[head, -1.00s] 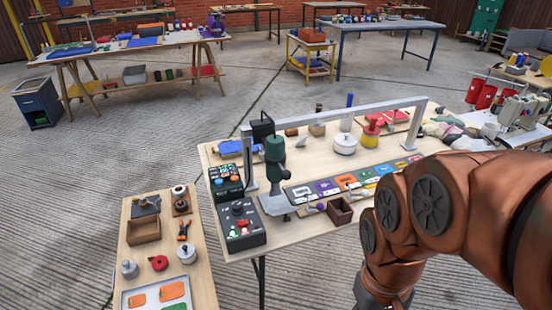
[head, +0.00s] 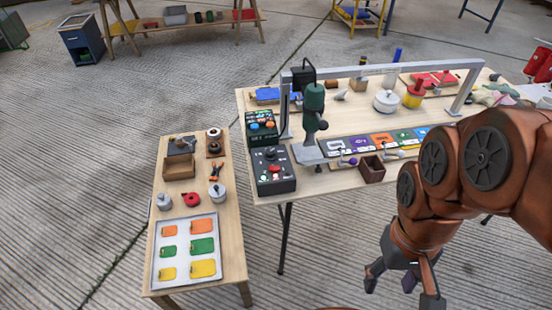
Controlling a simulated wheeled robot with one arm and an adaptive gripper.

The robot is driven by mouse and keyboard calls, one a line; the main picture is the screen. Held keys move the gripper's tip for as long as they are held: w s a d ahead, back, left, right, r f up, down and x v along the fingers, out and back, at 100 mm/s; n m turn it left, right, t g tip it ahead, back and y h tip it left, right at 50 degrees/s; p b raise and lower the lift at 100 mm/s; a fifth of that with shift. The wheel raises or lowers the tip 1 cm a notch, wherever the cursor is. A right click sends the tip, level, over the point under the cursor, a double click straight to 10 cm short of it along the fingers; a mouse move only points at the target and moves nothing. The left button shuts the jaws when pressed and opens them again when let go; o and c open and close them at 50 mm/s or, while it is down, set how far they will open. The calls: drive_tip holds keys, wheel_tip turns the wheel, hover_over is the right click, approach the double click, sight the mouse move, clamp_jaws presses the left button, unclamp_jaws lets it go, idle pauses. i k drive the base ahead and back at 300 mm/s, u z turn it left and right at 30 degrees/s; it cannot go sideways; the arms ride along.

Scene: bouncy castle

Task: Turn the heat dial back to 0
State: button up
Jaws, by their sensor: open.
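A black control box (head: 272,174) stands at the left front corner of the long wooden worktable. A dark round dial (head: 270,155) is on its top face, with small red and green buttons in front of it. Markings around the dial are too small to read, so its setting cannot be told. My gripper (head: 402,284) hangs at the lower right, in front of the worktable and well to the right of the control box. Its fingers are spread, pointing down and empty.
A second box with coloured buttons (head: 262,127) sits just behind the control box. A green press (head: 313,108) stands close to its right, under a grey metal frame (head: 386,70). A small side table (head: 234,240) with a tray stands at the left. Bare floor lies between the tables.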

sight(270, 155)
drive_tip(key=k, duration=1.25)
drive_tip(key=u, duration=1.15)
drive_tip(key=i, duration=1.65)
drive_tip(key=z, duration=0.5)
